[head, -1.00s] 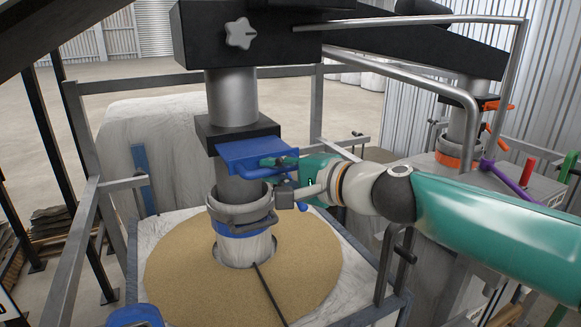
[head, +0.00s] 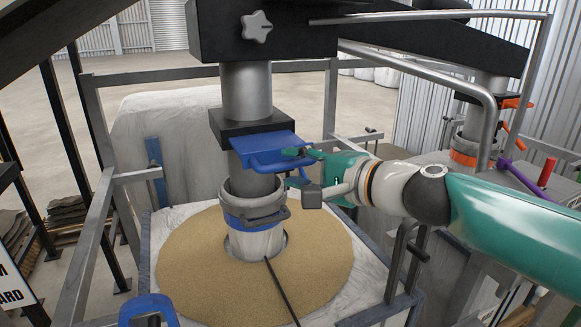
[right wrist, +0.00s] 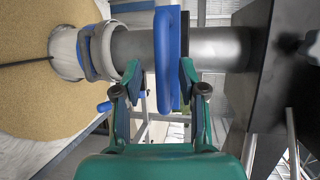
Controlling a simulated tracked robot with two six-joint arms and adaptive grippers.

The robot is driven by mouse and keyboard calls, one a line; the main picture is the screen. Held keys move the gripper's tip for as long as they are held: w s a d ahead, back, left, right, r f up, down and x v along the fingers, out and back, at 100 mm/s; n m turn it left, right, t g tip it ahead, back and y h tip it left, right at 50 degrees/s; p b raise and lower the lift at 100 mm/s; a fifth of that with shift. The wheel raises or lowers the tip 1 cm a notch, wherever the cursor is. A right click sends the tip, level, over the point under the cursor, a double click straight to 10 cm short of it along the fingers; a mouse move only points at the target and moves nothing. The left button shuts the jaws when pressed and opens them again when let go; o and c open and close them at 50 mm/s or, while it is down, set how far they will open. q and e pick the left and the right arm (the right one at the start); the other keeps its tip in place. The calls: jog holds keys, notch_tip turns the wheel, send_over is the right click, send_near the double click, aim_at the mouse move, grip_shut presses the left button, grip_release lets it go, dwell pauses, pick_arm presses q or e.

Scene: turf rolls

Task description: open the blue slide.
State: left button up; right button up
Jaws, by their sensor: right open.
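The blue slide (head: 262,147) is a flat plate sticking out of a black housing (head: 243,128) on the grey metal spout. A curved blue handle (head: 270,168) runs along its front edge. In the right wrist view the slide's blue handle (right wrist: 166,62) stands upright in the picture, between the fingers. My right gripper (head: 297,167) has green fingers and is open at the handle's right end. Its fingers also show in the right wrist view (right wrist: 161,88), one on each side of the handle, with a gap on the left side. My left gripper is out of view.
Below the spout, a clamp ring (head: 254,208) joins it to a white sleeve above a bag of tan grain (head: 190,262). A grey metal frame (head: 103,190) surrounds the bag. A second spout with an orange ring (head: 464,158) stands at the right.

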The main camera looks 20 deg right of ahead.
jog(key=v, duration=0.9)
jog(key=shift+s, duration=0.4)
jog(key=shift+d+f, duration=0.1)
